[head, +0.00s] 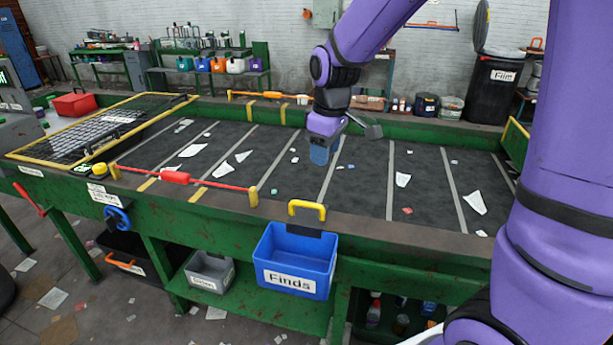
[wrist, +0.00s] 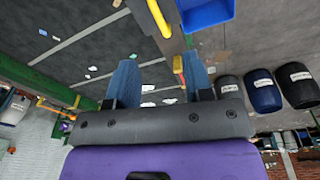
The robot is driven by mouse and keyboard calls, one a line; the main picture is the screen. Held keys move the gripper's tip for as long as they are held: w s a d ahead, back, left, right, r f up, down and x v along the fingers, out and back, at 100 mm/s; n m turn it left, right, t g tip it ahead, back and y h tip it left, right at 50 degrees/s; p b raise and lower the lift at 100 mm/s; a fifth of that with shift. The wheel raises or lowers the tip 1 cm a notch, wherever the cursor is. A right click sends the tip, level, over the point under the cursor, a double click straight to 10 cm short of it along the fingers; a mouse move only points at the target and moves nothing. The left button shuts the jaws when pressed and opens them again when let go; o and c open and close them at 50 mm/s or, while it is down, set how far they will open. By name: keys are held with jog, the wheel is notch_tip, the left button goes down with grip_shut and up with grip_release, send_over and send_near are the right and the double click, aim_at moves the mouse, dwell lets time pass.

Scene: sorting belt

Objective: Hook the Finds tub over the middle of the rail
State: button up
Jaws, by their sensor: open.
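The blue Finds tub (head: 293,262) hangs upright at the outer front side of the belt, its label facing out. Its yellow handle (head: 307,207) stands above the front rail (head: 400,224), and a dark plate below the handle lies against the rail, near the middle of its visible length. Whether the hook is fully seated I cannot tell. My gripper (head: 321,152) is open and empty above the belt, behind the tub and clear of it. In the wrist view the blue fingers (wrist: 160,75) are spread, with the tub (wrist: 207,12) and handle (wrist: 158,18) at the top edge.
A red bar (head: 176,177) between yellow posts runs along the front left of the belt. Paper scraps lie on the belt (head: 360,190). A grey tub (head: 210,270) sits low, left of the Finds tub. A black Film bin (head: 497,85) stands behind. Space around the handle looks clear.

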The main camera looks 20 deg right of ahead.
aim_at(307, 204)
jog(key=w+f+n, duration=0.1)
jog(key=f, duration=0.2)
jog(key=w+a+f+g, duration=0.1)
jog(key=w+f, duration=0.1)
jog(key=f, duration=0.1)
jog(key=w+a+f+n, duration=0.1)
jog(key=w+f, duration=0.1)
jog(key=f, duration=0.1)
jog(key=shift+a+f+n, duration=0.15)
jog(key=shift+f+n, duration=0.15)
jog(key=shift+f, duration=4.55)
grip_shut()
jog(key=shift+r, duration=0.15)
